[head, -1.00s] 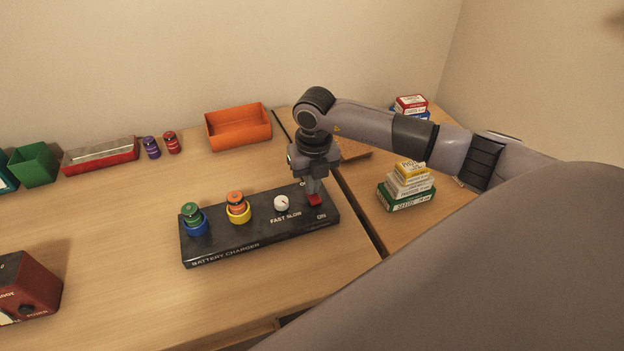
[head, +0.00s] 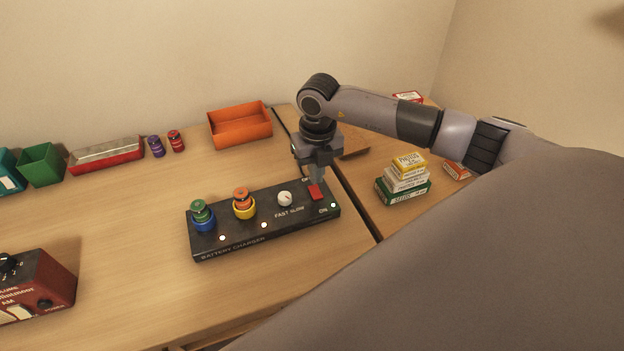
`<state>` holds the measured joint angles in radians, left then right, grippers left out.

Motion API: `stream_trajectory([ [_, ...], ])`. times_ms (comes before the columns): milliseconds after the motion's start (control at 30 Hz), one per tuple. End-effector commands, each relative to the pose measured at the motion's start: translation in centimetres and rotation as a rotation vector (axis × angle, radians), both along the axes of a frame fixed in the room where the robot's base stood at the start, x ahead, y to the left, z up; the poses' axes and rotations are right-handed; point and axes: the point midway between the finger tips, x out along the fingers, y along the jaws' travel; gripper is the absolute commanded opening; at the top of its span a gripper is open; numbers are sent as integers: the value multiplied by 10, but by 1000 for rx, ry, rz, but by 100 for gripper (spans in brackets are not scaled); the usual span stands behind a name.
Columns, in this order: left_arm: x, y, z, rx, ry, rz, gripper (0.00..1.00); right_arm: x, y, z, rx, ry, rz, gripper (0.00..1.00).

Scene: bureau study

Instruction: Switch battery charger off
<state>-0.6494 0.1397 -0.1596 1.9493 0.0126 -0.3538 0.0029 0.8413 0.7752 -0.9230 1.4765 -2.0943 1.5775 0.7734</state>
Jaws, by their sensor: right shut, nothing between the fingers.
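The black battery charger (head: 235,246) lies on the desk. Its red rocker switch (head: 316,193) sits at the right end, between the "ON" label in front and a partly hidden label behind. Small lights glow on it: a green light (head: 333,205) near "ON" and two whitish ones along the front. A white knob (head: 285,199) stands near "FAST SLOW". Green and orange batteries stand in the blue holder (head: 204,224) and yellow holder (head: 244,211). My right gripper (head: 317,180) points down, shut and empty, at the switch's rear side; contact is unclear. My left gripper is out of view.
An orange tray (head: 240,128), a red tray (head: 106,155) and a green bin (head: 40,166) stand at the back. A red box with knobs (head: 38,288) is at front left. Stacked small boxes (head: 404,180) stand right of the charger. The desk's front middle is clear.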

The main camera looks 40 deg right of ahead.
Motion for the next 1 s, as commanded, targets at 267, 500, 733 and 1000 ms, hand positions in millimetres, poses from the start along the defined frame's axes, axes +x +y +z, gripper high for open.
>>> stream_trajectory([
  [267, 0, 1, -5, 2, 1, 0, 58, 1, -2, 66, 0, -12, -1, 0],
  [500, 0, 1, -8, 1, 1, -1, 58, -1, -1, 99, 0, -10, -1, 0],
  [733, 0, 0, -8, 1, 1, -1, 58, -2, -1, 105, 0, -8, -2, 0],
  [1000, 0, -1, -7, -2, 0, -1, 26, -2, 0, 104, 4, -8, 0, 0],
])
